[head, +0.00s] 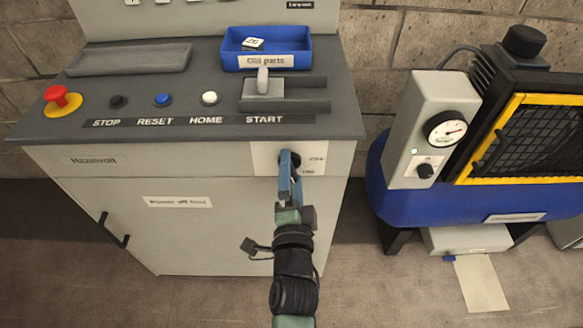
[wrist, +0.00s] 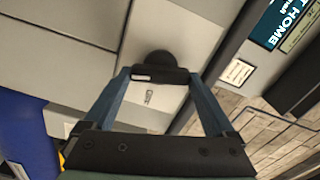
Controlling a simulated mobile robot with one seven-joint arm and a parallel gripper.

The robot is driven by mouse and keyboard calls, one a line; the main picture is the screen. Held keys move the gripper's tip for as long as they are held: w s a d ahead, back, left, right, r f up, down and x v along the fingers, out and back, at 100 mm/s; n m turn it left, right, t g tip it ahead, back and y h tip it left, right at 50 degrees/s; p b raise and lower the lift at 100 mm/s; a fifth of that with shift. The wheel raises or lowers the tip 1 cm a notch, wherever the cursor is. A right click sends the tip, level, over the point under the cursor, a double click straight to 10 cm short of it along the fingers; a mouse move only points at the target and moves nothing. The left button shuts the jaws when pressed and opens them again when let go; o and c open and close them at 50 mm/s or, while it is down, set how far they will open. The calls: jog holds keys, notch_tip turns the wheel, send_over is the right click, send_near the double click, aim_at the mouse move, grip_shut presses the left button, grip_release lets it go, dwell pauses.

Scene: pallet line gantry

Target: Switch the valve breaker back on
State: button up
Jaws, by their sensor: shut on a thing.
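My gripper (head: 289,165) is at a dark round rotary knob (head: 296,158) on a white plate at the upper right of the grey cabinet's front. In the wrist view my blue fingers (wrist: 160,75) close on the knob's dark bar, and its round base (wrist: 160,60) shows just beyond. Small labels beside the knob are too blurred to read. No part marked as a valve breaker can be made out. A row of small pale parts (head: 160,2) is cut off at the top edge of the head view.
The cabinet's sloped console (head: 200,95) carries a red mushroom button (head: 62,98), STOP, RESET and HOME buttons, a lever (head: 263,85) and a blue "Old parts" tray (head: 230,60). A blue compressor (head: 400,200) with a gauge stands to the right. Floor is clear between them.

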jog(key=shift+f+m+p, duration=0.1)
jog(key=shift+m+p, duration=0.2)
jog(key=shift+m, duration=1.2)
jog(key=o, duration=1.1)
jog(key=shift+c, duration=0.2)
jog(key=s+b, duration=0.2)
jog(key=s, duration=1.1)
jog(key=shift+b, duration=0.35)
